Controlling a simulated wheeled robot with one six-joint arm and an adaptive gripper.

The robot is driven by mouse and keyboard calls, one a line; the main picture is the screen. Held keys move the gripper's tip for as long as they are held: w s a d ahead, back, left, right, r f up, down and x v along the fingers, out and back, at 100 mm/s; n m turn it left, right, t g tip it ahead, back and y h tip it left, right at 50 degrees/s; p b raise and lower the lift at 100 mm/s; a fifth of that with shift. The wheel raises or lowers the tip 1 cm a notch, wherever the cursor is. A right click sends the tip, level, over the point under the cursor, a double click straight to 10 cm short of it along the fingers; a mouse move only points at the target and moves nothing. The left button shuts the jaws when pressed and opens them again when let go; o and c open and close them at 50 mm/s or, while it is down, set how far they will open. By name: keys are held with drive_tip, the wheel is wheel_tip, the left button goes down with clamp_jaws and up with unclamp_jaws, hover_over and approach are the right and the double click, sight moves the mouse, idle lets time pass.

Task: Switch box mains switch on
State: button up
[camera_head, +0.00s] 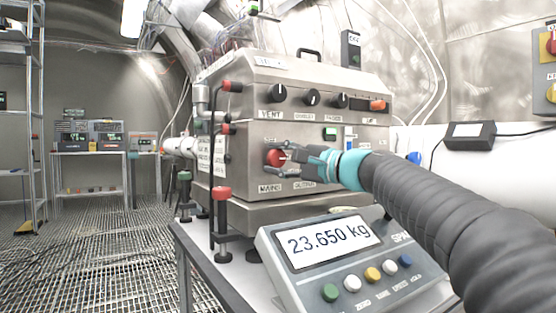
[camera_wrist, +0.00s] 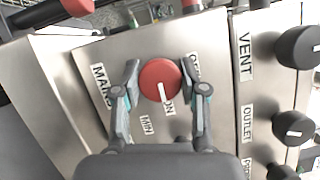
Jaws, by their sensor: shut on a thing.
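The red round mains switch (camera_wrist: 160,78) sits on the steel switch box (camera_head: 245,98), beside a "MAINS" label. It also shows at the box's lower front in the head view (camera_head: 275,158). Its white pointer line points down in the wrist view, toward the "ON" label. My gripper (camera_wrist: 162,70) has one finger on each side of the switch and is shut on it. In the head view my gripper (camera_head: 278,159) reaches in from the right, and its fingers partly cover the switch and nearby labels.
Black knobs (camera_head: 311,97) line the upper panel, with a "VENT" label below the leftmost. Red-handled valves (camera_head: 221,193) stand at the box's left. A scale (camera_head: 335,243) reading 23.650 kg sits in front, below my arm. Grated floor (camera_head: 90,250) lies open at left.

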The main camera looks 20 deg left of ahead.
drive_tip(key=o, duration=1.2)
drive_tip(key=shift+c, duration=0.2)
drive_tip(key=v, duration=1.2)
